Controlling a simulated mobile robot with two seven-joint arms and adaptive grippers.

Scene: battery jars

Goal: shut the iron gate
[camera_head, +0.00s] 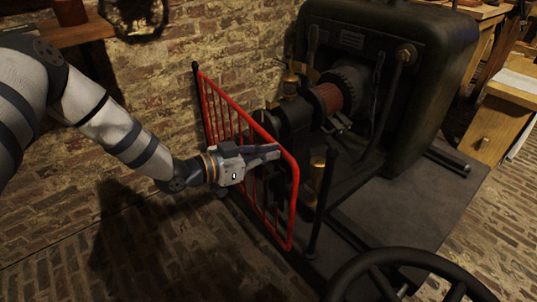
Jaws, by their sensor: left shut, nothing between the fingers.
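The iron gate (207,104) is a red barred frame at the middle of the head view. It hangs from a dark post (195,72) by the brick wall, and its free end points toward the front right. A second dark post (321,205) stands just right of that free end, with a small gap showing between them. My left gripper (276,152) is shut and empty, at the near side of the gate by its upper bars. I cannot tell whether it touches the bars. My right gripper is not in view.
A large dark machine (428,60) with a red-wound coil (329,97) stands behind the gate. A black handwheel (412,257) is at the front right. A wooden cabinet (495,128) stands at the right. The brick floor (150,262) at the front left is clear.

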